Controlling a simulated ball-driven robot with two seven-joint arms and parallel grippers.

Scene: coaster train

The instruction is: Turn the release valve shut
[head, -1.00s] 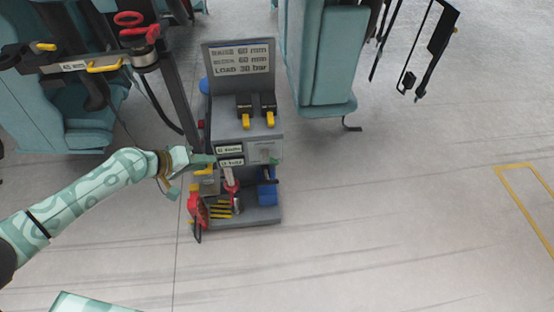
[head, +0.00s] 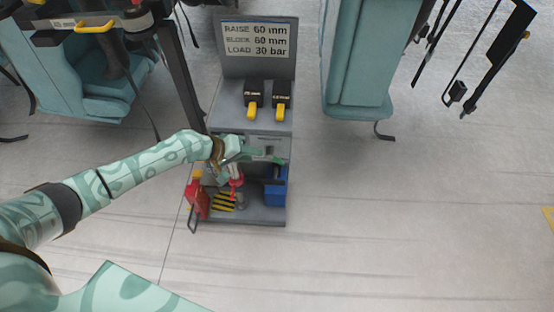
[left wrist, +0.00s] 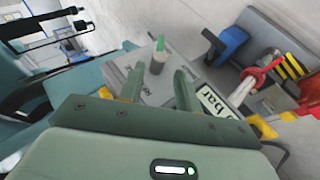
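The release valve shows in the left wrist view as a short grey stem with a green lever (left wrist: 159,50), on a grey panel (left wrist: 150,88) of the cart. My left gripper (left wrist: 158,82) is open, its two fingers apart, with the valve just beyond and between the fingertips. No contact can be made out. In the head view my left gripper (head: 255,152) is at the front panel of the grey cart (head: 225,95) and largely hides the valve. My right gripper is not in view.
The cart has a sign (head: 256,38), two black blocks with yellow handles (head: 252,110), a red item (head: 200,200) and a blue box (head: 274,194) on its lower shelf. Teal seats stand left and right (head: 355,60).

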